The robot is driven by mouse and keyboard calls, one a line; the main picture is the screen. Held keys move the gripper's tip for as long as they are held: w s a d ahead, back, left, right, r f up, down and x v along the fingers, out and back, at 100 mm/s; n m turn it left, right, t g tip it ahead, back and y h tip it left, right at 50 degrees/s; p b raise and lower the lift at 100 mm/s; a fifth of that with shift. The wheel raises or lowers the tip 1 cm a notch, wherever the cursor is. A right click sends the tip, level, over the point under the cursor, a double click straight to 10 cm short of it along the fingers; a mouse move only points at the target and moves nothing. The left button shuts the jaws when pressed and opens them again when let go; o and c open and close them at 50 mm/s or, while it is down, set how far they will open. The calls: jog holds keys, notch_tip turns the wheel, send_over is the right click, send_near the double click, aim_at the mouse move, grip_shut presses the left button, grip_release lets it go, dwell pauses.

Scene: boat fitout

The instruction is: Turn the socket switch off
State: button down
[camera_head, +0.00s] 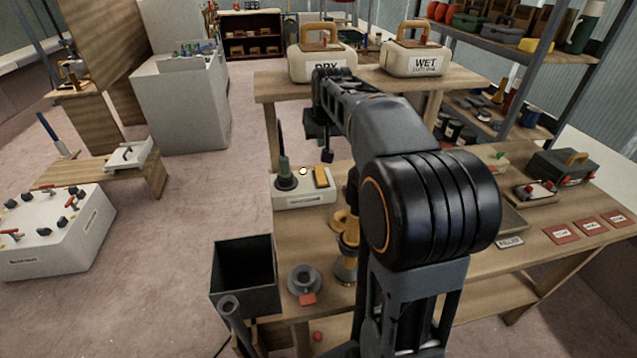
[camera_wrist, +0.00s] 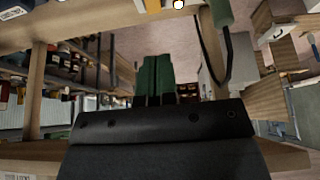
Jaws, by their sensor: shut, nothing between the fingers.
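The socket box (camera_head: 308,200) is a pale block on the wooden bench, left of my arm in the head view. A green plug (camera_head: 284,166) with a dark cord stands upright in its left part. A small lit round lamp (camera_head: 303,171) and a yellow-orange switch (camera_head: 321,177) sit to its right. My gripper (camera_head: 327,156) is shut and empty, pointing down and appearing just above the switch in the picture; contact cannot be told. In the wrist view my gripper (camera_wrist: 155,78) shows closed fingers. The lamp (camera_wrist: 179,4), switch (camera_wrist: 152,5) and plug (camera_wrist: 221,14) show at the top edge.
A dark open bin (camera_head: 245,275) stands at the bench's left end. A grey round fitting (camera_head: 304,279) and a brass-coloured part (camera_head: 348,245) stand in front of the socket box. The DRY (camera_head: 320,66) and WET (camera_head: 425,63) cases sit on a shelf behind.

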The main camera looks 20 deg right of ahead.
aim_at(318, 169)
jog(key=shift+w+d+f+b, duration=0.2)
jog(key=shift+w+d+f, duration=0.2)
jog(key=shift+w+f, duration=0.2)
jog(key=shift+w+d+f+b, duration=0.15)
jog(key=shift+w+d+f, duration=0.25)
jog(key=shift+w+f, duration=0.15)
jog(key=x, duration=1.4)
jog(key=shift+s+p, duration=0.15)
jog(key=shift+p, duration=0.2)
